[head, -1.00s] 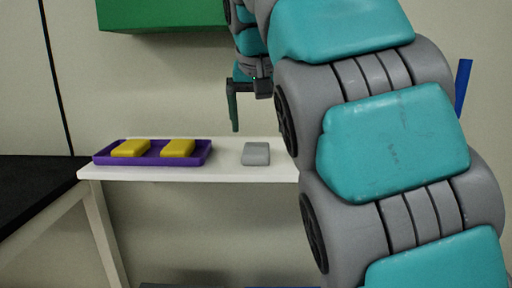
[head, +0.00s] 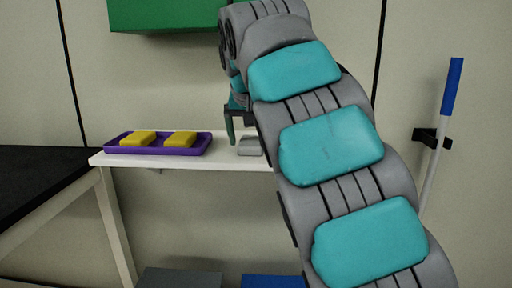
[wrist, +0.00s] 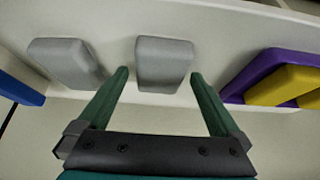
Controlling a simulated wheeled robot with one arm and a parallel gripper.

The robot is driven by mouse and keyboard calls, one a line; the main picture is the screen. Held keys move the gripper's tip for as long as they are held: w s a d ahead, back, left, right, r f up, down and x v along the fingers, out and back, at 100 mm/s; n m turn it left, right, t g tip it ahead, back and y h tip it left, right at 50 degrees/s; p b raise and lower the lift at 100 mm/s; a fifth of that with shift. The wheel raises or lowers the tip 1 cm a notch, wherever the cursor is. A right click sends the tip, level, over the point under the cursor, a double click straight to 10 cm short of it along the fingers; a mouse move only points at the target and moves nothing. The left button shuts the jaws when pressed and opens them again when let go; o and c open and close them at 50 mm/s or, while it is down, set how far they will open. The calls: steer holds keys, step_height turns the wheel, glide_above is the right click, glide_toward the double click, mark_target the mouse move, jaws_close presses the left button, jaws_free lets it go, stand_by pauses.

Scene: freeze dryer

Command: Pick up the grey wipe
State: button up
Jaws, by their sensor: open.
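A grey wipe (head: 249,146), a small rounded block, lies on the white shelf (head: 200,163) to the right of the purple tray. In the wrist view, a grey wipe (wrist: 164,62) lies in line with the gap between my fingers, and a second grey block (wrist: 65,62) lies to its left. My arm appears to hide that second block in the head view. My gripper (wrist: 160,74) is open and empty, its fingertips close to the nearer side of the middle wipe. In the head view my gripper (head: 232,125) is just above the shelf, partly hidden by my arm.
The purple tray (head: 113,149) holds two yellow blocks (head: 138,138) and shows at right in the wrist view (wrist: 262,68). A green box (head: 160,14) hangs above the shelf. A blue object (wrist: 18,90) is at the wrist view's left. A black-topped table (head: 35,180) stands left.

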mark_target(251, 138)
steer(key=c, duration=1.2)
steer(key=shift+r, duration=0.25)
steer(key=shift+c, duration=0.2)
steer(key=shift+r, duration=0.55)
steer(key=shift+a+r, duration=0.2)
steer(key=shift+r, duration=0.6)
steer(key=shift+d+r, duration=0.1)
steer(key=shift+r, duration=0.1)
